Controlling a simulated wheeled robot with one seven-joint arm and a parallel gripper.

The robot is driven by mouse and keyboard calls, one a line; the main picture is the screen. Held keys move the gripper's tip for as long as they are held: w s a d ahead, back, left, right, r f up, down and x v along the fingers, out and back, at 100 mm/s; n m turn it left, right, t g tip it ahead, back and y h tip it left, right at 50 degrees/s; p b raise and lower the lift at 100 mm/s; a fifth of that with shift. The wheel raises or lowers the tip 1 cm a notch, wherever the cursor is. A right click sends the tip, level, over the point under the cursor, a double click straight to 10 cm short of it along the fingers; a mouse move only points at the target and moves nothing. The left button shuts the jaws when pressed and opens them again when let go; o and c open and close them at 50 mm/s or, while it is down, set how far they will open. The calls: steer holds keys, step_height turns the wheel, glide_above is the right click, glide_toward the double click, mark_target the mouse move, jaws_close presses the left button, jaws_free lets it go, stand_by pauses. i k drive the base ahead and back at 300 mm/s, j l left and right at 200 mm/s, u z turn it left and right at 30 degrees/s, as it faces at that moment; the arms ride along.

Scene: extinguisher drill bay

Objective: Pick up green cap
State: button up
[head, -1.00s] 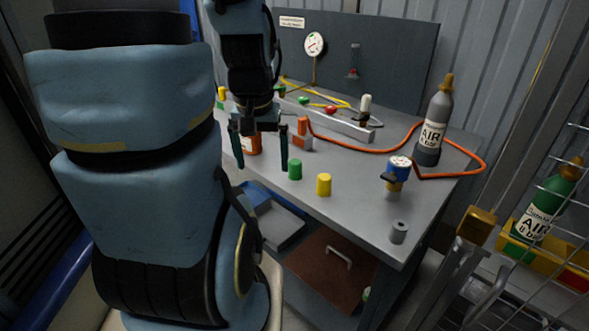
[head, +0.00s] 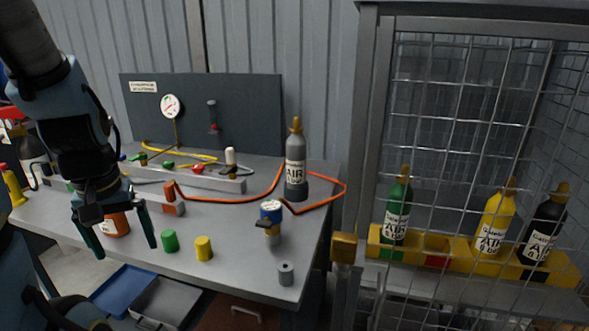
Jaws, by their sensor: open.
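The green cap (head: 170,241) is a small upright cylinder on the grey workbench (head: 240,262), near its front edge, just left of the yellow cap (head: 204,248). My gripper (head: 122,250) is open, with its fingers pointing down, to the left of the green cap and apart from it. An orange container (head: 116,224) shows behind and between the fingers. Nothing is seen held in the jaws.
A grey AIR bottle (head: 296,165) with an orange hose (head: 235,199) stands behind. A wire cage (head: 460,120) holding bottles is at right.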

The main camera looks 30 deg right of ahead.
mark_target(168, 237)
steer(key=k+l+u, duration=0.1)
steer(key=l+u, duration=0.15)
steer(key=u, duration=0.15)
steer(key=k+l+u, duration=0.15)
steer(key=u, duration=0.25)
steer(key=k+l+u, duration=0.2)
steer(key=u, duration=0.2)
